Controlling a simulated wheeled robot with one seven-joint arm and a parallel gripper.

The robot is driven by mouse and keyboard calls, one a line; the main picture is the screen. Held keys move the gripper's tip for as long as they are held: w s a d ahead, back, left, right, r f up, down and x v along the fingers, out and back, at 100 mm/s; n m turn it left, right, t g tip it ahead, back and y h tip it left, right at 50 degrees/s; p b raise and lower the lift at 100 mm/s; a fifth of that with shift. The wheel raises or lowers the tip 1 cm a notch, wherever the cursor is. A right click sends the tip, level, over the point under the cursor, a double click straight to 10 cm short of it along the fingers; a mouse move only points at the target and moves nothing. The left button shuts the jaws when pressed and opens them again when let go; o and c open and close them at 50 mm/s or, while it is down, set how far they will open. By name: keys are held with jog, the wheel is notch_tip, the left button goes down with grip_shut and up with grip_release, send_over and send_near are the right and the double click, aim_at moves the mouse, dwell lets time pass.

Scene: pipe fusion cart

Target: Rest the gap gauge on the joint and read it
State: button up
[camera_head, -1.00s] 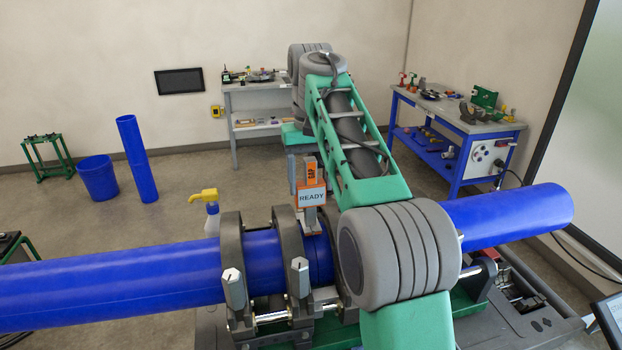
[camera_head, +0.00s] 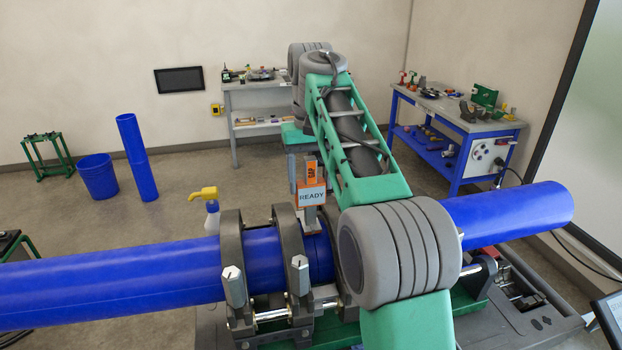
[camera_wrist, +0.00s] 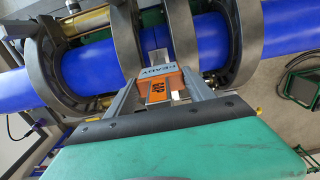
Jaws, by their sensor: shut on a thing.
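The gap gauge (camera_head: 311,194) is an orange and grey tool whose small display reads READY. In the head view it stands upright just above or on the blue pipe (camera_head: 130,275), between the clamp rings; I cannot tell whether it touches. The joint (camera_head: 318,250) shows as a thin line around the pipe just below the gauge. In the wrist view my gripper (camera_wrist: 160,88) is shut on the gauge (camera_wrist: 157,86), with a finger on each side. The gauge's lower tip is hard to make out against the pipe. Part of my arm hides the pipe to the right.
Grey clamp rings (camera_head: 234,270) hold the pipe closely on both sides of the gauge. A spray bottle (camera_head: 211,210) with a yellow head stands behind the pipe. A blue bin (camera_head: 98,178), an upright blue pipe (camera_head: 137,160) and a blue workbench (camera_head: 452,125) stand farther back.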

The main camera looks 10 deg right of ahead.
aim_at(311, 159)
jog(key=shift+f, duration=0.5)
dwell(0.3)
jog(key=shift+s+f, duration=0.15)
jog(key=shift+f, duration=0.25)
dwell(2.5)
notch_tip(311, 159, up, 2)
jog(key=shift+r+p, duration=0.25)
jog(key=shift+p, duration=1)
notch_tip(311, 159, up, 3)
jog(key=p, duration=0.3)
jog(key=shift+r, duration=0.2)
jog(key=shift+r+p, duration=0.4)
jog(key=shift+r, duration=0.5)
